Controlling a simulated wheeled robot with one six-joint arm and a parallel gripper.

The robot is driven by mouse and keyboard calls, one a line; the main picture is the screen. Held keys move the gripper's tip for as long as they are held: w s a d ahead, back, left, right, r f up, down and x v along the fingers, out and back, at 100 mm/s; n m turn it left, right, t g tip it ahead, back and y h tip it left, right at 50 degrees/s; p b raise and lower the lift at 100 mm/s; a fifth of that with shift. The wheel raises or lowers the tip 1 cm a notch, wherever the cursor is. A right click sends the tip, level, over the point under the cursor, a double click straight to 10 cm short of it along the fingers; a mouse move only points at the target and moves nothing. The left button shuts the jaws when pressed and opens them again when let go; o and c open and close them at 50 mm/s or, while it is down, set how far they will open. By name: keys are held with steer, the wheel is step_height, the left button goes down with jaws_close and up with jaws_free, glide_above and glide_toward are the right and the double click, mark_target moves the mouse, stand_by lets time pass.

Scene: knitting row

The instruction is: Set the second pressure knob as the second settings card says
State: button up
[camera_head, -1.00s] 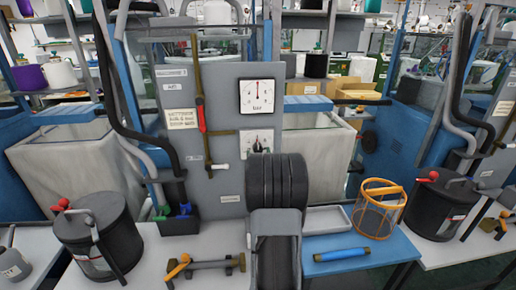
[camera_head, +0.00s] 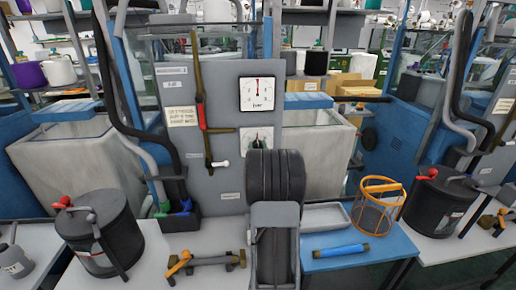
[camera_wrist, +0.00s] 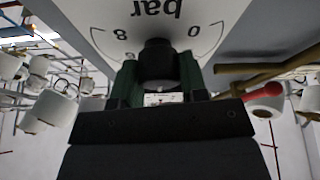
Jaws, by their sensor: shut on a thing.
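A dark round pressure knob (camera_wrist: 158,60) shows in the wrist view in front of a white scale plate (camera_wrist: 105,15). The plate appears upside down, with "bar", 0 and 8 readable. My gripper (camera_wrist: 160,80) has a green finger on each side of the knob and is shut on it. The knob's pointer and exact setting are hidden. In the head view the lower white plate (camera_head: 246,133) is on the grey panel, and my arm partly covers it. A cream card (camera_head: 182,116) on the panel is too small to read.
Brown pipes with a red valve handle (camera_head: 201,112) and a white-tipped lever (camera_head: 220,164) stand left of the plate.

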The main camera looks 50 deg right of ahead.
steer(key=shift+c, duration=1)
steer(key=shift+f+m+b, duration=0.15)
steer(key=shift+m+b, duration=0.25)
steer(key=shift+b, duration=0.3)
steer(key=shift+f+m+g+h+b, duration=0.15)
steer(key=shift+m+g+h+b, duration=0.25)
steer(key=shift+m+b, duration=0.7)
steer(key=m+g+h+b, duration=0.1)
steer(key=m+b, duration=0.2)
steer(key=b, duration=0.1)
steer(key=shift+g+h+b, duration=0.3)
steer(key=shift+h+b, duration=0.1)
steer(key=m+g+b, duration=0.1)
steer(key=m+b, duration=0.1)
steer(key=m+g+b, duration=0.1)
steer(key=m+b, duration=0.1)
steer(key=m, duration=0.1)
steer(key=shift+h, duration=0.4)
steer(key=shift+r+m+g+b, duration=0.15)
steer(key=shift+m+g+b, duration=0.5)
steer(key=shift+m, duration=0.65)
steer(key=shift+r+m+g+b, duration=0.1)
steer(key=shift+m+g+b, duration=0.5)
steer(key=shift+m, duration=0.7)
